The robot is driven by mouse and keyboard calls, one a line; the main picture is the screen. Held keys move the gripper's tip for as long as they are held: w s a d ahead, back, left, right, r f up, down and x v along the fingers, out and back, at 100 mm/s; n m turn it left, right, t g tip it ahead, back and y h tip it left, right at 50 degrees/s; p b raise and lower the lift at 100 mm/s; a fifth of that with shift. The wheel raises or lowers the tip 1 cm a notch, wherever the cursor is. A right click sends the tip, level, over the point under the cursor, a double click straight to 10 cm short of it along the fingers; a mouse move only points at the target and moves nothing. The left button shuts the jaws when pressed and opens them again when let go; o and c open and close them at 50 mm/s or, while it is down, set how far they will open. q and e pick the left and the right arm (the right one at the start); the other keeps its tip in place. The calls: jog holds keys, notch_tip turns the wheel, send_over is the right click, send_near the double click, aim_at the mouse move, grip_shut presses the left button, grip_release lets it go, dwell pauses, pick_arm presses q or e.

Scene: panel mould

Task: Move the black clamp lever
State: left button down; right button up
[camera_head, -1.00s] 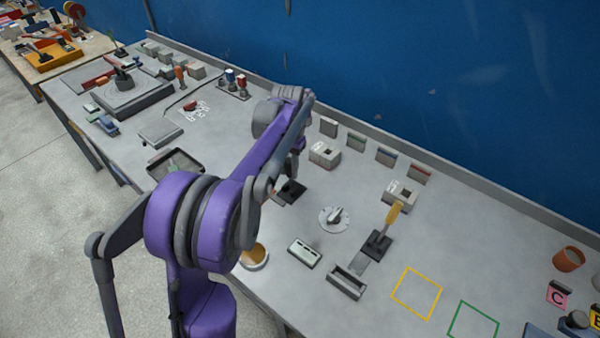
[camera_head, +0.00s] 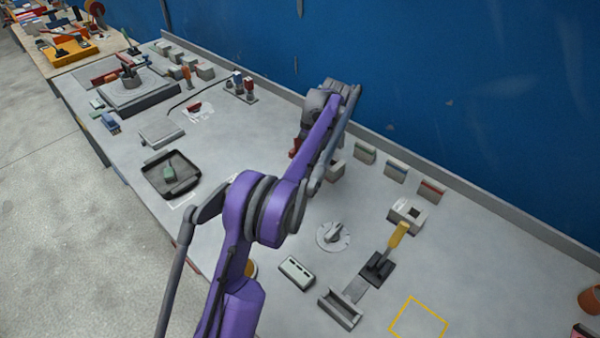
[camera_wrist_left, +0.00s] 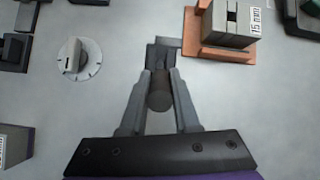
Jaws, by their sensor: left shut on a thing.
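In the left wrist view my left gripper (camera_wrist_left: 158,100) is shut on the dark, round grip of the black clamp lever (camera_wrist_left: 160,93), with one finger on each side. The lever's dark base (camera_wrist_left: 165,54) shows beyond the fingertips on the grey table. In the head view my purple arm reaches towards the back of the table and hides the fingertips and the lever. My right gripper is not in view.
A dial (camera_head: 333,236) stands near the lever, at left in the wrist view. There, a "15 mm" block (camera_wrist_left: 232,22) sits on an orange base.

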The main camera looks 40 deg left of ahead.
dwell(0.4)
pick_arm(q)
jog(key=c, duration=0.6)
grip_release()
jog(key=shift+c, duration=0.2)
